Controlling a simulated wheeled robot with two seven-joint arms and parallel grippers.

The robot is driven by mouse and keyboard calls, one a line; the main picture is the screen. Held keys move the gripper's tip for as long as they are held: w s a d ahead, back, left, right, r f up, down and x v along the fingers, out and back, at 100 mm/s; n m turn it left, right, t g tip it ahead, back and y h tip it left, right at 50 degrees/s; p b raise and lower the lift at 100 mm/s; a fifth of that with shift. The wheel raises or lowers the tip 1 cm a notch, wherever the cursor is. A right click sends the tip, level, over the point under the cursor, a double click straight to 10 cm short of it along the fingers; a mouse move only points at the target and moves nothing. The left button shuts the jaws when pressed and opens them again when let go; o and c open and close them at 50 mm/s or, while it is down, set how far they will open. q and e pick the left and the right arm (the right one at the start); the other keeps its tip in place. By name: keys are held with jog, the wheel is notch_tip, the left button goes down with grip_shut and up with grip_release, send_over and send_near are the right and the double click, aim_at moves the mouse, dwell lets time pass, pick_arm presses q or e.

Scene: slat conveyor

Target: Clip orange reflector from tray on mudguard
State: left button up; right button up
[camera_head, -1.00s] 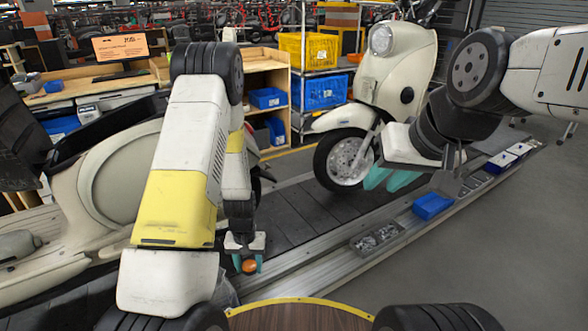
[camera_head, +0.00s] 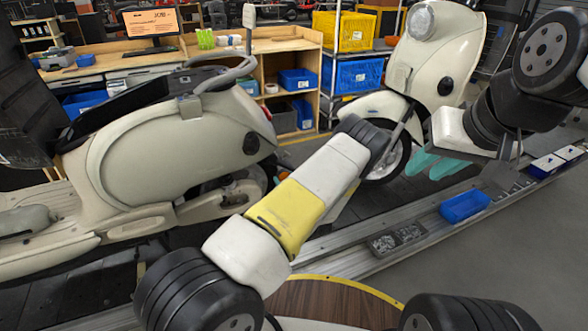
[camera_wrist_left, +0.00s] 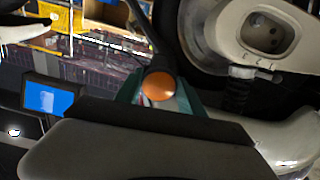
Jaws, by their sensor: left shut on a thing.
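The orange reflector (camera_wrist_left: 160,87) is a round disc between the teal fingers of my left gripper (camera_wrist_left: 158,94) in the left wrist view. That gripper is shut on it. In the head view my left arm hides the left gripper and the reflector. A cream scooter (camera_head: 170,150) stands at left with its rear end towards the middle. A second cream scooter faces me, with a front mudguard (camera_head: 366,103) over its front wheel. I cannot tell any contact between reflector and mudguard. My right gripper (camera_head: 436,165) has its teal fingers apart and looks empty.
A grey tray (camera_head: 397,238) of small parts and a blue bin (camera_head: 465,206) sit on the conveyor's side rail. A wooden workbench (camera_head: 265,45) and crates stand behind. A round wooden surface (camera_head: 335,300) is close in front.

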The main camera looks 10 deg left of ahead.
pick_arm(q)
send_near(272, 159)
jog(key=shift+x, duration=1.55)
jog(key=shift+w+a+f, duration=0.1)
jog(key=shift+w+a, duration=0.05)
jog(key=shift+a, duration=0.05)
jog(key=shift+x, duration=1.15)
jog(key=shift+w+a, duration=0.15)
jog(key=shift+w, duration=0.05)
jog(key=o, duration=1.4)
